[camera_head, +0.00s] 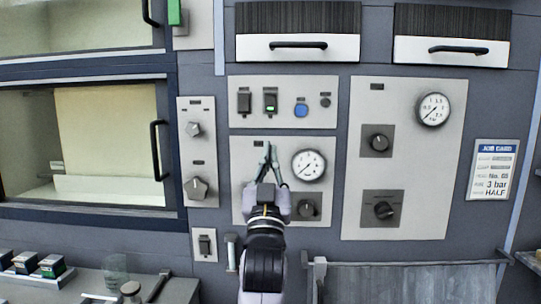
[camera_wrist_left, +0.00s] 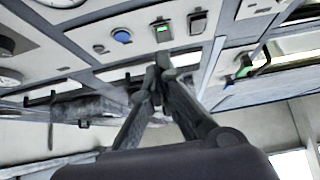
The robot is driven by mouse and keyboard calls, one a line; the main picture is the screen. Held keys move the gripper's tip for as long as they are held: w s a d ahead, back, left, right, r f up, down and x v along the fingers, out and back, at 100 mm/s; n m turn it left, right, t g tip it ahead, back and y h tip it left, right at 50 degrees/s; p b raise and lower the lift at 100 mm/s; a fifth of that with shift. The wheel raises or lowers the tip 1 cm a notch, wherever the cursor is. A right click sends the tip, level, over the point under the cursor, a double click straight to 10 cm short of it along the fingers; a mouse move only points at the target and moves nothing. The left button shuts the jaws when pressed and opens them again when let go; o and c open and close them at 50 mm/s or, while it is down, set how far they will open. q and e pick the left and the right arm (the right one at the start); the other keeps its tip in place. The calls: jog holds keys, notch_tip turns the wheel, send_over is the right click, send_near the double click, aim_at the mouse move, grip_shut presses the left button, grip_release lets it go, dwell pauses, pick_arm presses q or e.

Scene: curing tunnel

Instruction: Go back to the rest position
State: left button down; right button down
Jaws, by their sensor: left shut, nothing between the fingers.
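My left gripper (camera_head: 269,158) stands upright in front of the middle control panel in the head view, left of the round gauge (camera_head: 309,165). Its fingers are shut and hold nothing. The gripper hides part of the panel behind it and partly overlaps the area beside the knob (camera_head: 307,206). In the left wrist view the shut fingers (camera_wrist_left: 155,82) point up toward the panels, below a lit green switch (camera_wrist_left: 163,30) and a blue button (camera_wrist_left: 122,36). I cannot tell whether the fingertips touch the panel. My right gripper is not in view.
A job card (camera_head: 493,170) reads 3 bar, HALF. A right panel has a gauge (camera_head: 433,109) and two knobs. A glass-fronted chamber (camera_head: 105,140) with a black handle stands at left. Small dark boxes (camera_head: 51,266) and a clear cup (camera_head: 115,268) sit on the lower left counter.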

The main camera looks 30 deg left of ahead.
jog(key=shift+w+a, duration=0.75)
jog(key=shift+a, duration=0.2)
